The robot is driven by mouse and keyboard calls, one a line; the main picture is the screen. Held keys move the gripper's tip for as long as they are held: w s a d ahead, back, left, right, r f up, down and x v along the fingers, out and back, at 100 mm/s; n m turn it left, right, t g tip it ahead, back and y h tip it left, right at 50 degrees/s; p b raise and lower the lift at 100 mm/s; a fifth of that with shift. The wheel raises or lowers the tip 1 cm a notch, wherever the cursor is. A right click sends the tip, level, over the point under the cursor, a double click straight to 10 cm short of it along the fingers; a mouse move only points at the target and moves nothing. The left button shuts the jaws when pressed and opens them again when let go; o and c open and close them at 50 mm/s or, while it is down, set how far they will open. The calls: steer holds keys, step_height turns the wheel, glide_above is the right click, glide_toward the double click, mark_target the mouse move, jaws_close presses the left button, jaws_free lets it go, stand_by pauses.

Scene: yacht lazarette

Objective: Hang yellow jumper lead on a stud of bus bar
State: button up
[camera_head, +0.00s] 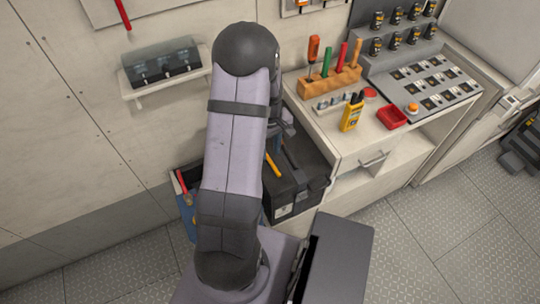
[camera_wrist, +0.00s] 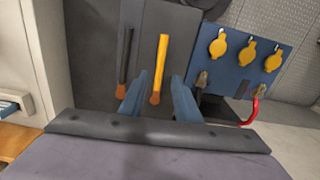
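The yellow jumper lead (camera_wrist: 160,63), a straight yellow piece with an orange end, lies on the dark toolbox lid. It also shows in the head view (camera_head: 272,165). My gripper (camera_wrist: 156,84) is open, and its two blue fingers appear on either side of the yellow lead in the wrist view. I cannot tell how far above it they are. A blue panel (camera_wrist: 232,68), seemingly the bus bar, is to the right, with yellow round caps and metal studs. A red lead (camera_wrist: 255,107) is at its right stud.
A black lead (camera_wrist: 124,58) lies left of the yellow one. The black toolbox (camera_head: 300,185) stands beside a bench with a wooden tool rack (camera_head: 330,85), a yellow meter (camera_head: 352,112) and a red tray (camera_head: 392,117). A wall shelf (camera_head: 160,84) is at left.

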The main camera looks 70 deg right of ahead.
mark_target(268, 161)
steer(key=shift+a+r+b, duration=0.1)
steer(key=shift+r+b, duration=0.35)
steer(key=shift+r, duration=1.3)
steer(key=shift+w, duration=0.15)
steer(key=w+a+r+n, duration=0.2)
steer(key=w+a, duration=0.6)
steer(key=w+a+r+n, duration=0.2)
steer(key=w+a+r, duration=0.1)
steer(key=w+a, duration=0.55)
steer(key=s+a+r+n, duration=0.1)
steer(key=a+n, duration=0.3)
steer(key=a, duration=1.8)
steer(key=shift+s+a+r, duration=0.35)
steer(key=shift+a+r, duration=0.05)
steer(key=shift+r, duration=0.1)
steer(key=shift+o, duration=0.4)
